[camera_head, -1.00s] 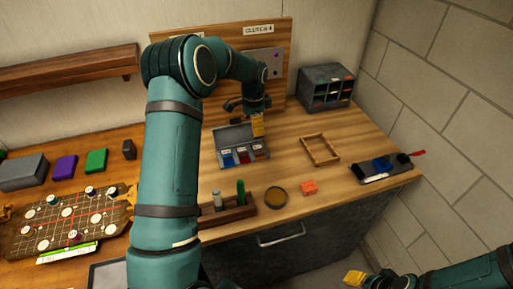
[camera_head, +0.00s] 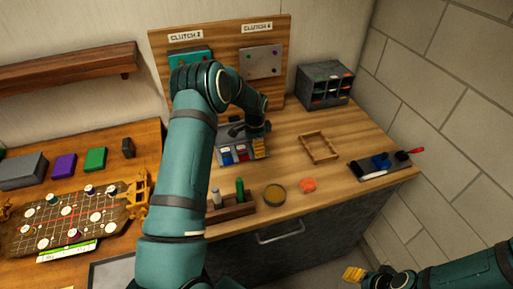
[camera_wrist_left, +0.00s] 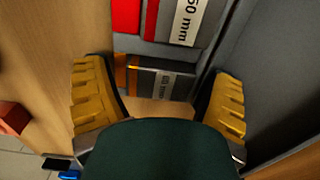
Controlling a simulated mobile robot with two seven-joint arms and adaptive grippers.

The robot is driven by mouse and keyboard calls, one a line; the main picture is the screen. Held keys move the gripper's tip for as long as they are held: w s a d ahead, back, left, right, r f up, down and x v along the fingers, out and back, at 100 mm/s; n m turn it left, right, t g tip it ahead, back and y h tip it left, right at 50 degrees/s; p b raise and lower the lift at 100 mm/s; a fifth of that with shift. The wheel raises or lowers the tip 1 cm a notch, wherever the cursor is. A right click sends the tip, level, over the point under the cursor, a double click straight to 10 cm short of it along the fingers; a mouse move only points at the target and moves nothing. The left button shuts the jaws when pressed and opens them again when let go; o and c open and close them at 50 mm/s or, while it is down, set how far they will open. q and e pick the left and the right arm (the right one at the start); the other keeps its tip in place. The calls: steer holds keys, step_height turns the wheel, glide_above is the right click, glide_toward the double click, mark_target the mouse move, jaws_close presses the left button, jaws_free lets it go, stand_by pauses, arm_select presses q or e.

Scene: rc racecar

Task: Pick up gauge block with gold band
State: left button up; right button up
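The gauge block with the gold band (camera_wrist_left: 160,84) is dark grey with an orange-gold band at its left end and a partly readable white label. It lies in the grey case (camera_wrist_left: 273,75). In the head view the case (camera_head: 221,134) stands on the bench, and my left gripper hides that block. My left gripper (camera_wrist_left: 160,75) is open, one yellow finger on each side of the block, with visible gaps. In the head view my left gripper (camera_head: 261,148) is at the case's right end. My right gripper (camera_head: 354,274) is at the bottom right, off the bench; its opening is unclear.
A red-banded block (camera_wrist_left: 178,20) lies beside the gold-banded one. A wooden frame (camera_head: 319,148), an orange block (camera_head: 308,184), a round tin (camera_head: 274,194) and a wooden rack (camera_head: 232,209) are nearby. A grey organizer (camera_head: 325,85) stands at the back right.

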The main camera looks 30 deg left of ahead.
arm_select(q)
steer(key=c, duration=0.8)
steer(key=shift+f, duration=0.1)
steer(key=shift+c, duration=1)
steer(key=shift+s+d, duration=0.1)
steer(key=shift+s, duration=0.05)
steer(key=shift+c, duration=0.4)
